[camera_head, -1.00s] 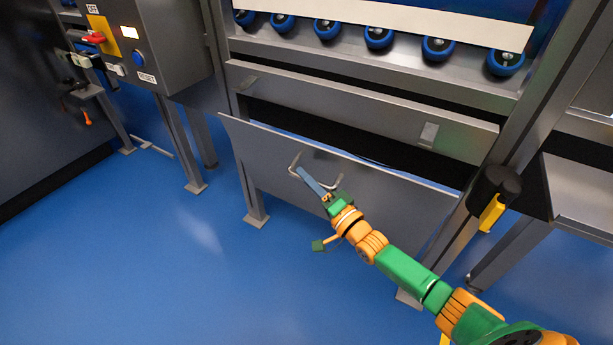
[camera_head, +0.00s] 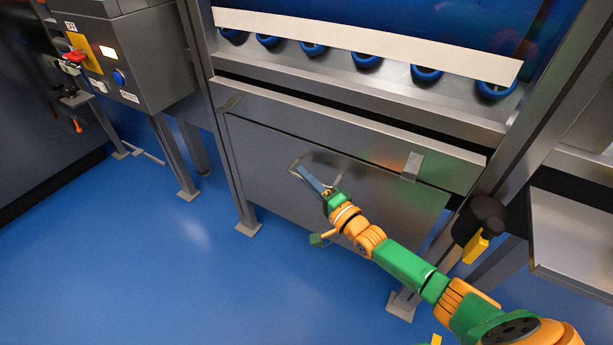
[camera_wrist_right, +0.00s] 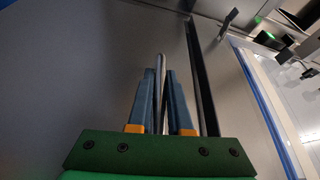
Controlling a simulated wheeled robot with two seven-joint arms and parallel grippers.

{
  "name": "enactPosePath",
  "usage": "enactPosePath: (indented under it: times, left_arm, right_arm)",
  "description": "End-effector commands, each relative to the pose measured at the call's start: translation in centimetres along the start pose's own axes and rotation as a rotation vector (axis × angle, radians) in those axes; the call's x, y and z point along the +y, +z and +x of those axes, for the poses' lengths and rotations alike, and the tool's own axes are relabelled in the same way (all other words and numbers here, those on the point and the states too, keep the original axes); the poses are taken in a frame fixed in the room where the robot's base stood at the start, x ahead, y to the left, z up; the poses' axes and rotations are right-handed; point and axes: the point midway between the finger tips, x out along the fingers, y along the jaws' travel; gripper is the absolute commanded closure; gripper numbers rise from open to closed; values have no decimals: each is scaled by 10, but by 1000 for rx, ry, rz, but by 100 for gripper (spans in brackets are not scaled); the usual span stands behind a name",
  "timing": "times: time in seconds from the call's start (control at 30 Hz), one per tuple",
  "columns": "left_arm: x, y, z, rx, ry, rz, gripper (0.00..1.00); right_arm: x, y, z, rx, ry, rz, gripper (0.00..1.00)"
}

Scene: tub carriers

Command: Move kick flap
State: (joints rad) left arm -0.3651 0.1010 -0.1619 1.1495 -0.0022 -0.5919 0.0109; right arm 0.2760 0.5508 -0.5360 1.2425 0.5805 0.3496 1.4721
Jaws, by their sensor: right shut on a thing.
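The kick flap (camera_head: 370,203) is a flat grey metal panel under the machine's front beam, and it now hangs close to upright between the legs. Its wire handle (camera_head: 297,164) is near the panel's upper left. My right gripper (camera_head: 311,179) is shut on the handle. In the right wrist view, the blue fingers of the right gripper (camera_wrist_right: 161,100) close on both sides of the handle's bar (camera_wrist_right: 162,70), with the flap's grey face (camera_wrist_right: 95,70) behind. My left gripper is not in view.
A grey control box (camera_head: 135,55) with a red switch stands at the left. A small latch tab (camera_head: 412,166) sits on the front beam (camera_head: 330,128). A dark cylinder with a yellow tag (camera_head: 475,248) is on the right post.

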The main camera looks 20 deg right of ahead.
Motion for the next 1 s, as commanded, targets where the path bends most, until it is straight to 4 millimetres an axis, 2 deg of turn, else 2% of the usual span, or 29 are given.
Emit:
enactPosePath:
  times: [0.17, 0.2, 0.3, 0.63, 0.9, 1.0]
  left_arm:
    - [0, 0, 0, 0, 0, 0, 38]
    - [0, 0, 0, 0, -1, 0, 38]
    - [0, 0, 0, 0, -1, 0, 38]
    - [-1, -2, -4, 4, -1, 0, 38]
    - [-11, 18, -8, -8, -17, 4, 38]
    - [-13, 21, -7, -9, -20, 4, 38]
  right_arm:
    - [-4, -5, 1, 9, -8, -4, 100]
    - [-4, -5, 1, 9, -9, -4, 80]
    - [-4, -4, 1, 8, -8, -4, 53]
    - [-3, -3, -4, 4, -3, -3, 53]
    - [-4, -4, -58, 5, -1, -4, 53]
    - [-3, -4, -68, 6, -4, -3, 53]
